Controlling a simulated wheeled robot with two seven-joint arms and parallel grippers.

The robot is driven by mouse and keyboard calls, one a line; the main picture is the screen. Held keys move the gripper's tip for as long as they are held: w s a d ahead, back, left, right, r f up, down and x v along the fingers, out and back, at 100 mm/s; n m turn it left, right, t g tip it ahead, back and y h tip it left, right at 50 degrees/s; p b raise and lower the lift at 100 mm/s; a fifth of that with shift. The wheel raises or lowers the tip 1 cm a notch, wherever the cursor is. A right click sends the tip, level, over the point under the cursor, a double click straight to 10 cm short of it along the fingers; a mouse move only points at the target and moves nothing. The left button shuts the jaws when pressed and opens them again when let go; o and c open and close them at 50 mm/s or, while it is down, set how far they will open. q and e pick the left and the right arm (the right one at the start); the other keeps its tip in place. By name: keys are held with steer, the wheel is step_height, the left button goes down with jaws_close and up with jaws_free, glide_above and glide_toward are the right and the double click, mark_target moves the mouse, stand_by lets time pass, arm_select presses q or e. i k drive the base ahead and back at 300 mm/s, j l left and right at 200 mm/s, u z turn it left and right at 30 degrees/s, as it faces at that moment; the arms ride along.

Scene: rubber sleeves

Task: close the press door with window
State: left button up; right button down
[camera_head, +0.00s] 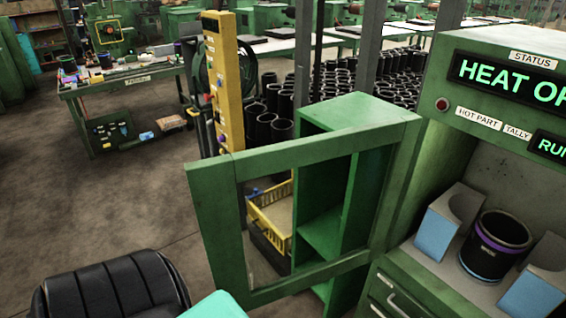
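The press door with window (222,215) is a green frame around a clear opening. It stands wide open, swung out to the left from the left side of the green press (440,125). Through its window a green shelf unit and a yellow basket show. The press opening is uncovered; a black sleeve with a purple band (494,243) stands inside between two light blocks with blue faces (437,232). Neither of my grippers is in view.
A green shelf unit (322,220) stands behind the door, with a yellow basket (270,213) beside it. A yellow post (223,90) rises behind. A black padded shape (110,290) and a teal surface (215,306) lie at the bottom edge, below the door. Open floor lies left.

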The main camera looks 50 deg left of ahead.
mark_target(211, 182)
steer(key=j+z, duration=0.15)
steer(key=j, duration=0.25)
steer(key=k+j+z, duration=0.15)
steer(key=j, duration=0.25)
steer(key=k+j+z, duration=0.15)
steer(key=j, duration=0.25)
steer(key=k+j+z, duration=0.15)
steer(key=j, duration=0.25)
steer(key=k+j+z, duration=0.15)
steer(key=j, duration=0.2)
steer(key=k+j+z, duration=0.2)
steer(key=j, duration=0.15)
steer(key=i+j+z, duration=0.1)
steer(key=j, duration=0.35)
steer(key=i+j, duration=0.1)
steer(key=j, duration=0.3)
steer(key=i+j+z, duration=0.15)
steer(key=j, duration=0.3)
steer(key=k, duration=0.05)
